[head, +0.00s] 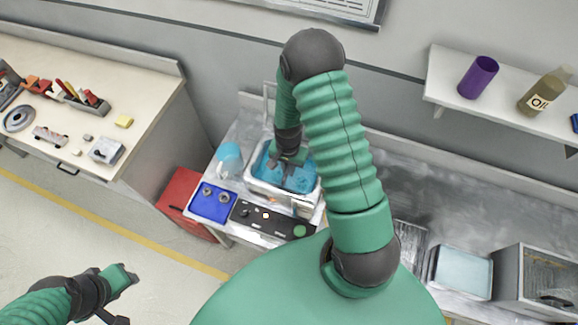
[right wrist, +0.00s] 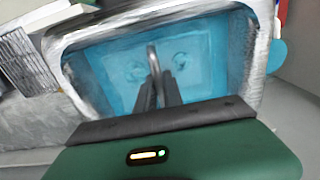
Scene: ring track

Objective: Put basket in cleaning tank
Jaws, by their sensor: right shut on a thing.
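The cleaning tank (head: 307,202) is a metal-rimmed basin with a bright blue inside, on the bench at the centre. It fills much of the right wrist view (right wrist: 257,60). My right gripper (head: 288,172) points down into the tank. In the right wrist view its fingers (right wrist: 156,90) are shut on a thin grey bar, seemingly the basket's handle (right wrist: 152,58). The basket's body is hard to tell from the blue inside, so I cannot tell whether it touches the bottom. My left gripper (head: 122,278) is at the lower left, away from the bench; its jaws are unclear.
A red box (head: 183,203) stands at left. A tool table (head: 140,85) is further left. A shelf holds a purple cup (head: 478,77) and oil bottle (head: 545,92).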

